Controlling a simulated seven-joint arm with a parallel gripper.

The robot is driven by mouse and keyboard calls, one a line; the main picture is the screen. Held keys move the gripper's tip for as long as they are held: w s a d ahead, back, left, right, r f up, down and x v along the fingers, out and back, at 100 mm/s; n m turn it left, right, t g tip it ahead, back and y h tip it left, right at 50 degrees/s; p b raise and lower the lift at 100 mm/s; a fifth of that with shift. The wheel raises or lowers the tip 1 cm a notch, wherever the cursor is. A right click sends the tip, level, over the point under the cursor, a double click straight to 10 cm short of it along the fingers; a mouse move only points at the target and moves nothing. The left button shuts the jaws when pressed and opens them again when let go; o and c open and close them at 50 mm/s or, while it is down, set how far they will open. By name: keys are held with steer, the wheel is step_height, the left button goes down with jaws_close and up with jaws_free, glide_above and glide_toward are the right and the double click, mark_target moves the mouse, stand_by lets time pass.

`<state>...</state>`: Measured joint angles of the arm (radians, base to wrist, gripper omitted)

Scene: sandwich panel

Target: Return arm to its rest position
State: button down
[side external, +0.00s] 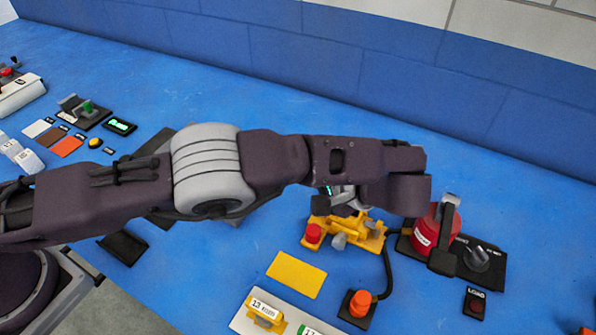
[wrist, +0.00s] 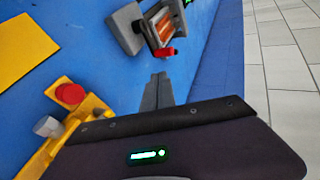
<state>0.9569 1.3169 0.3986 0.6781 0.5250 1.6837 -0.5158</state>
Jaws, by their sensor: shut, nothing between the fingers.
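My arm stretches from the left edge across the middle of the side view, over the blue bench (side external: 230,285). My gripper (wrist: 158,82) shows in the wrist view with its two grey fingers together and nothing between them. In the side view the wrist mostly hides it, above the yellow fixture (side external: 372,240). This fixture has a red knob (side external: 313,233) and a grey knob. It also shows at lower left in the wrist view (wrist: 92,104), beside the gripper. I cannot tell the exact height of the fingers above the bench.
A red canister with a black handle (side external: 424,234) stands right of the wrist. A yellow plate (side external: 296,275), an orange button on a black box (side external: 360,302) and a LOAD button (side external: 474,303) lie in front. A blue wall (side external: 300,50) runs behind; bench before it is clear.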

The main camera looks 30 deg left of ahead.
steer(key=s+a+r+n+g+h, duration=0.1)
steer(key=s+a+r+h, duration=0.3)
steer(key=a+r, duration=0.5)
steer(key=s+a+r+n+g+h, duration=0.2)
steer(key=s+a+r+h, duration=0.2)
steer(key=a+r, duration=0.5)
steer(key=s+r+t+h, duration=0.1)
steer(key=s+t, duration=0.1)
steer(key=s, duration=0.7)
steer(key=s+a+t+h, duration=0.1)
steer(key=s+t+h, duration=0.1)
steer(key=s, duration=0.7)
steer(key=shift+s+a+r+n+t, duration=0.15)
steer(key=shift+a+r+n+t, duration=0.15)
steer(key=shift+r+t, duration=0.1)
